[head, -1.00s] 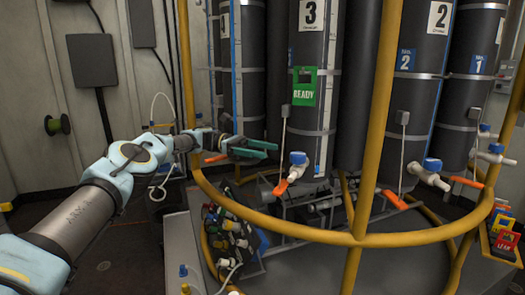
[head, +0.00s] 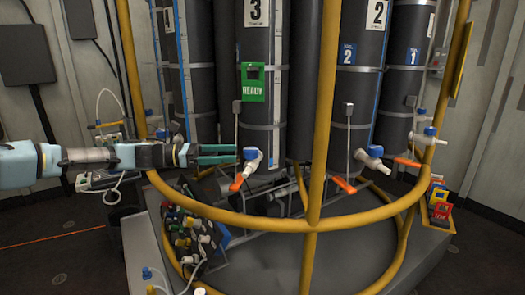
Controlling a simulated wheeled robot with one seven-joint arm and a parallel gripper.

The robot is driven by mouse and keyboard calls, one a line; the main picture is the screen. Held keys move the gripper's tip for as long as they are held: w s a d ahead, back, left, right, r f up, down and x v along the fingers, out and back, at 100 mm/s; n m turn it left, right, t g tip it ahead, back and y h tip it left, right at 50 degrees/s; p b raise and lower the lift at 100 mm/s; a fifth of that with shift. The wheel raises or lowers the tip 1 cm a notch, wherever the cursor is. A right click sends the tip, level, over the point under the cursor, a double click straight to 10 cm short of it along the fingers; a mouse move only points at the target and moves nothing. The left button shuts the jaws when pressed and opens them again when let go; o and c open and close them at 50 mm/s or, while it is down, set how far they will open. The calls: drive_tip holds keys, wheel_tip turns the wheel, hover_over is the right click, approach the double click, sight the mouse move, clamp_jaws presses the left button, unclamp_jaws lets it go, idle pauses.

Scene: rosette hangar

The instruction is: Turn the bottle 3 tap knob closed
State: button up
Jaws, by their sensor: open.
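Bottle 3 (head: 258,100) is a dark grey cylinder with a white "3" label and a green READY tag (head: 253,82), left of centre in the head view. Its tap (head: 252,160) is white with a blue knob (head: 251,153) on top and an orange piece (head: 236,183) below at the left. My gripper (head: 236,154) comes in from the left. Its two green fingers are open, one above the other, with a gap between them. The fingertips are just left of the blue knob. I cannot tell whether they touch it.
A yellow rail cage (head: 314,120) surrounds the bottles; one upright stands right of the bottle 3 tap. Bottle 2's tap (head: 374,157) is farther right. Several coloured fittings (head: 190,230) sit on a rack below my gripper. Red and yellow tags (head: 440,203) stand at the right.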

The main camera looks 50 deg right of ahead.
sight(257, 149)
drive_tip(key=p+x, duration=0.3)
drive_tip(key=x, duration=0.5)
drive_tip(key=shift+s+d+r, duration=0.15)
drive_tip(key=shift+s+d, duration=0.05)
drive_tip(key=shift+s, duration=0.1)
drive_tip(key=shift+s+d+f+p, duration=0.2)
drive_tip(key=shift+s+d+p, duration=0.1)
drive_tip(key=shift+s+d, duration=0.3)
